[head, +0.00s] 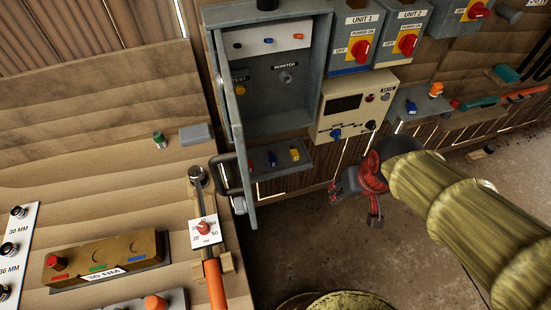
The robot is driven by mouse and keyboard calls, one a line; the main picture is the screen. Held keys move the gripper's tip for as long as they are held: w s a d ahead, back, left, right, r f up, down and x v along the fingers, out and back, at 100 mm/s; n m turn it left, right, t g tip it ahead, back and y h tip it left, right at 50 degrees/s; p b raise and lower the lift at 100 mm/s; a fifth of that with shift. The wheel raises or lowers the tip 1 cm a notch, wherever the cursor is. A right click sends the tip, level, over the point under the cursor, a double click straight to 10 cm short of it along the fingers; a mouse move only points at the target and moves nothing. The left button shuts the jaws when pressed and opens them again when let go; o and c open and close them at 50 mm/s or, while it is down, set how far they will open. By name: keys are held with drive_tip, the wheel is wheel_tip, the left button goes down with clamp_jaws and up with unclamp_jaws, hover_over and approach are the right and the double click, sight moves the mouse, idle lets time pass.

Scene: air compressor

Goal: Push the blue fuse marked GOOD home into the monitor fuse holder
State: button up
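The monitor fuse holder (286,77) is a grey round fitting below the MONITOR label, on the back wall of the open grey cabinet. A blue fuse (272,158) stands on the cabinet's lower ledge. Other blue pieces show on the white upper panel (267,41) and on a grey shelf to the right (411,106). No GOOD marking is legible, so I cannot tell which is the marked one. My gripper (352,190), red and grey, is below and right of the cabinet, apart from the holder. Its fingertips are too unclear to show whether it is open or holds anything.
The cabinet door (238,150) stands open toward me. A yellow TEST fitting (240,89) is left of the holder. A yellow fuse (294,154) stands on the ledge. A cream control box (350,103) adjoins the cabinet. A workbench with an orange-handled tool (214,284) fills the left.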

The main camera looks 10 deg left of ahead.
drive_tip(key=w+a+f+n+t+y+b, duration=0.1)
drive_tip(key=w+a+f, duration=0.55)
drive_tip(key=f, duration=0.45)
drive_tip(key=w+a+f+n+t+y+b, duration=0.1)
drive_tip(key=w+a+f+n, duration=0.1)
drive_tip(key=w+a+f, duration=0.7)
drive_tip(key=t+y, duration=0.2)
drive_tip(key=t, duration=0.2)
approach(272, 157)
drive_tip(key=a+f, duration=0.1)
drive_tip(key=f, duration=0.1)
drive_tip(key=shift+w+a+f+b, duration=0.2)
drive_tip(key=shift+w+f+b, duration=0.05)
drive_tip(key=shift+w, duration=0.3)
drive_tip(key=shift+w+a+f+b, duration=0.15)
drive_tip(key=shift+w+f+b, duration=0.1)
drive_tip(key=shift+w, duration=0.3)
drive_tip(key=b+x, duration=0.1)
drive_tip(key=x, duration=0.2)
drive_tip(key=b+x, duration=0.1)
drive_tip(key=x, duration=0.1)
drive_tip(key=shift+w+r+b, duration=0.3)
drive_tip(key=shift+b, duration=0.05)
drive_tip(key=shift+r, duration=0.1)
drive_tip(key=c, duration=0.3)
drive_tip(key=c, duration=0.8)
